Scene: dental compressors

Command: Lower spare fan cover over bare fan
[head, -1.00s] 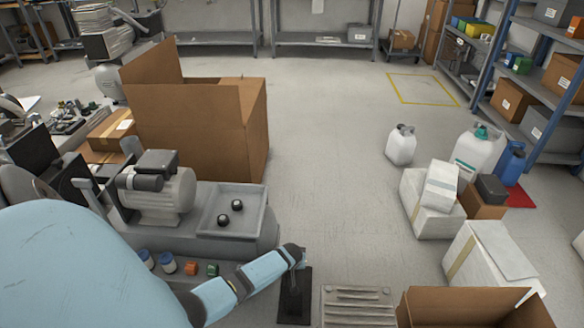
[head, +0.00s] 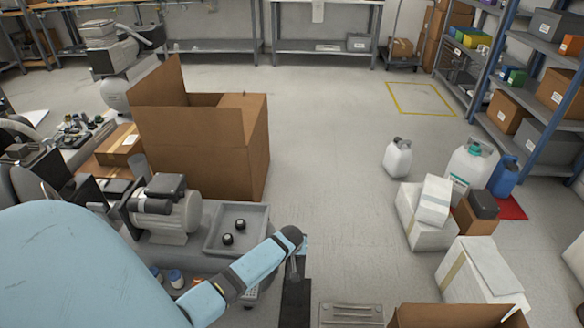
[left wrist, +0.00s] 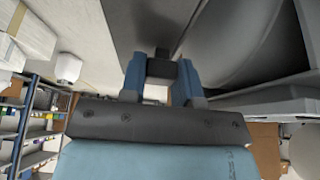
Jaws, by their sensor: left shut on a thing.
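A grey compressor with a motor (head: 165,212) stands at the left in the head view. My left arm reaches across its front. My left gripper (left wrist: 160,82) shows in the left wrist view, its blue fingers shut on a dark block (left wrist: 162,68). The block seems joined to a dark panel (left wrist: 140,22) beyond it, which I take for the spare fan cover. In the head view a black plate (head: 295,302) hangs below my left wrist, seen nearly edge-on. I cannot make out the bare fan clearly; my arm hides part of the compressor. My right gripper is not in view.
A grey tray (head: 262,222) with two black knobs sits on the compressor. An open cardboard box (head: 190,145) stands behind it. White boxes (head: 478,275), a white jug (head: 397,157) and a blue can (head: 505,175) stand at the right.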

